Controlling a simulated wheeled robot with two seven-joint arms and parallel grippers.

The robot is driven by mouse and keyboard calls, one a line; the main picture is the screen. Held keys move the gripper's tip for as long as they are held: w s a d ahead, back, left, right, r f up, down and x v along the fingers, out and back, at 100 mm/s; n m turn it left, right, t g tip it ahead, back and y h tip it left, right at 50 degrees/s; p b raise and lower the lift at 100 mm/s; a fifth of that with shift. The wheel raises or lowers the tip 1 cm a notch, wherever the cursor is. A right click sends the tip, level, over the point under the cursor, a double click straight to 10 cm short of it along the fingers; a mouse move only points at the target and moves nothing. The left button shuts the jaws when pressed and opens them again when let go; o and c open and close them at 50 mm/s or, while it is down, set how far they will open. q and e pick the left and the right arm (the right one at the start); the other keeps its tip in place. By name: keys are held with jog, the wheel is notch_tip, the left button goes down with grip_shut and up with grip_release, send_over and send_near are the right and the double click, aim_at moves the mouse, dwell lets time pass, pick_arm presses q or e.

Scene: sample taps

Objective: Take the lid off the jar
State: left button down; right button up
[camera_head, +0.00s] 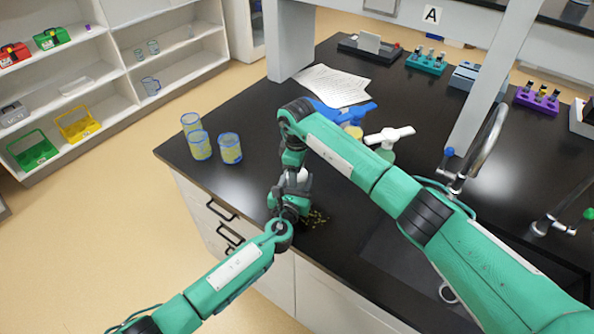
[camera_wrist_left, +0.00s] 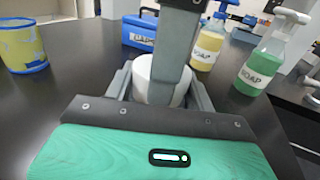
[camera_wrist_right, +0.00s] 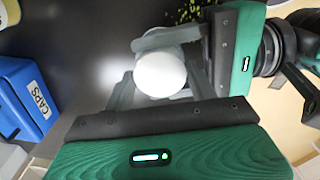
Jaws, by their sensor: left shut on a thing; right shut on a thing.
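The white round lid (camera_wrist_right: 160,74) is seen from above in the right wrist view, between the fingers of my right gripper (camera_wrist_right: 155,80). My right gripper is shut on it. My left gripper (camera_wrist_left: 162,85) is shut around the jar from the side. A white rounded surface (camera_wrist_left: 150,76) shows between its fingers, partly covered by a grey part of my right gripper. In the head view a bit of white (camera_head: 303,176) shows between the two grippers. The jar's body is mostly hidden, and I cannot tell whether the lid and jar touch.
A blue box marked CAPS (camera_wrist_right: 27,98) stands close by. Soap bottles (camera_wrist_left: 262,62) stand behind. Yellow-blue cups (camera_head: 230,148) are at the table's left corner. Small yellowish bits (camera_head: 316,218) lie on the black bench near the grippers. The sink is to the right.

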pick_arm(q)
jog(key=shift+f, duration=0.1)
dwell(0.3)
pick_arm(e)
jog(key=o, duration=1.1)
jog(key=shift+r, duration=2.3)
jog(key=shift+c, duration=0.3)
notch_tip(320, 180, up, 3)
jog(key=m, duration=0.3)
jog(key=shift+m, duration=0.4)
notch_tip(320, 180, down, 8)
jog(key=shift+r, duration=0.2)
jog(key=shift+c, duration=0.3)
